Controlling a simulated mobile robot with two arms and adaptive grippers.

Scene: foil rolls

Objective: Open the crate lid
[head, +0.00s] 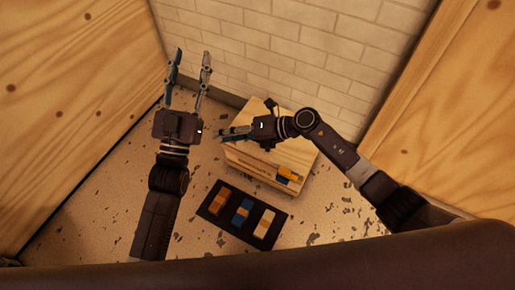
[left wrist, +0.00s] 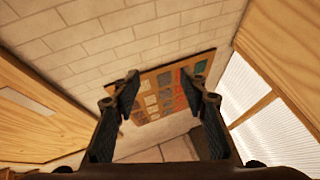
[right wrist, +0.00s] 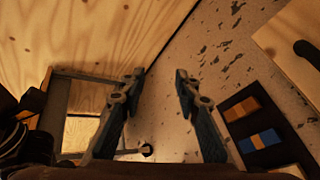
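The crate (head: 295,155) is a pale wooden box on the speckled surface, against the brick wall in the head view. Its top looks closed, though my right arm covers part of it. An orange item shows at its front right. A pale wooden part, probably the crate, with a dark handle-like piece, shows at the upper right of the right wrist view (right wrist: 280,38). My right gripper (head: 220,134) is at the crate's left side, open and empty in the right wrist view (right wrist: 158,76). My left gripper (head: 190,62) is raised left of the crate, open and empty.
A black tray (head: 225,228) with orange, blue and tan pieces lies in front of the crate. Wooden panels stand at left (head: 70,110) and right (head: 440,110). The brick wall (head: 290,45) is behind. Speckled surface is clear left of the tray.

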